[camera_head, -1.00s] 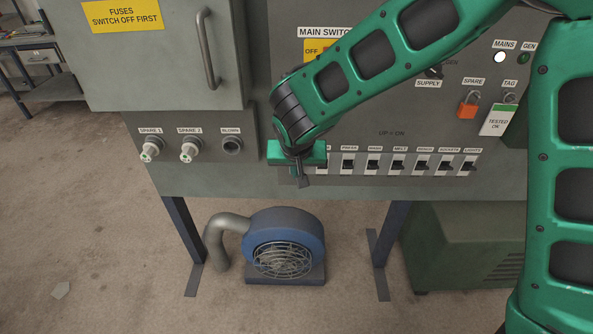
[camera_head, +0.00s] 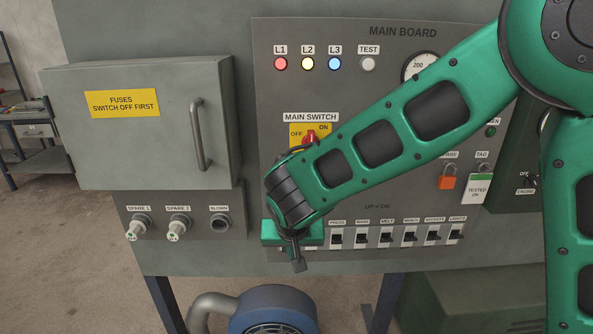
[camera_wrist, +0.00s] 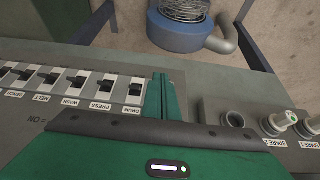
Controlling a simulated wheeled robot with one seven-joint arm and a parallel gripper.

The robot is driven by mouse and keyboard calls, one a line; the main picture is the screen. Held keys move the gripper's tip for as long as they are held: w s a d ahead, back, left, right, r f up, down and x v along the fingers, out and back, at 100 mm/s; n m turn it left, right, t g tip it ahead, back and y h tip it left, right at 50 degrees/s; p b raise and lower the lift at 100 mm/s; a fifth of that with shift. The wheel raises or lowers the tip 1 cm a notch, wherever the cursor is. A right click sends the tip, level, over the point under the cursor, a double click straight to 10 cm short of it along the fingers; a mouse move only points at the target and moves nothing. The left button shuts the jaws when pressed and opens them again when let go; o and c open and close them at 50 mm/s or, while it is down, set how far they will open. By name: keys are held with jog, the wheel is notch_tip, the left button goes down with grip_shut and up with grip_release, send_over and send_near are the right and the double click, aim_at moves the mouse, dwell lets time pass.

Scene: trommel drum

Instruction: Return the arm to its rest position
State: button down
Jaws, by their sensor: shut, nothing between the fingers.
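My green arm crosses in front of the main board (camera_head: 340,60) from the upper right. My gripper (camera_head: 297,262) is shut and empty, in front of the lower left of the board, at the left end of the row of breaker switches (camera_head: 387,237). It hides part of that left end in the head view. In the wrist view the shut green fingers (camera_wrist: 161,95) show beside the DRUM switch (camera_wrist: 135,92). I cannot tell whether they touch the panel. The red main switch (camera_head: 311,137) shows just above my arm, partly hidden.
A closed grey fuse box (camera_head: 150,120) with a handle stands left of the board. Spare fuses (camera_head: 138,228) and a blown-fuse socket (camera_head: 220,222) sit below it. An orange padlock (camera_head: 447,182) hangs at right. A blue blower (camera_head: 272,308) stands on the floor below.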

jog(key=s+d+r+m+g+h, duration=0.1)
jog(key=s+d+r, duration=0.1)
jog(key=d, duration=0.8)
jog(key=s+d+r+m+g+h, duration=0.1)
jog(key=s+d+r, duration=0.1)
jog(key=d, duration=0.8)
jog(key=s+d+r+m+g, duration=0.1)
jog(key=s+d+r+m, duration=0.15)
jog(key=d, duration=0.75)
jog(key=s+d+m+g+y, duration=0.1)
jog(key=s+d, duration=0.5)
jog(key=s, duration=0.4)
jog(key=s+d+r+m+g+y, duration=0.1)
jog(key=s+d, duration=0.5)
jog(key=s, duration=0.5)
jog(key=shift+s+d+r, duration=0.25)
jog(key=shift+s+d, duration=0.05)
jog(key=shift+w+f+g, duration=0.25)
jog(key=shift+w+g, duration=0.05)
jog(key=shift+w, duration=0.35)
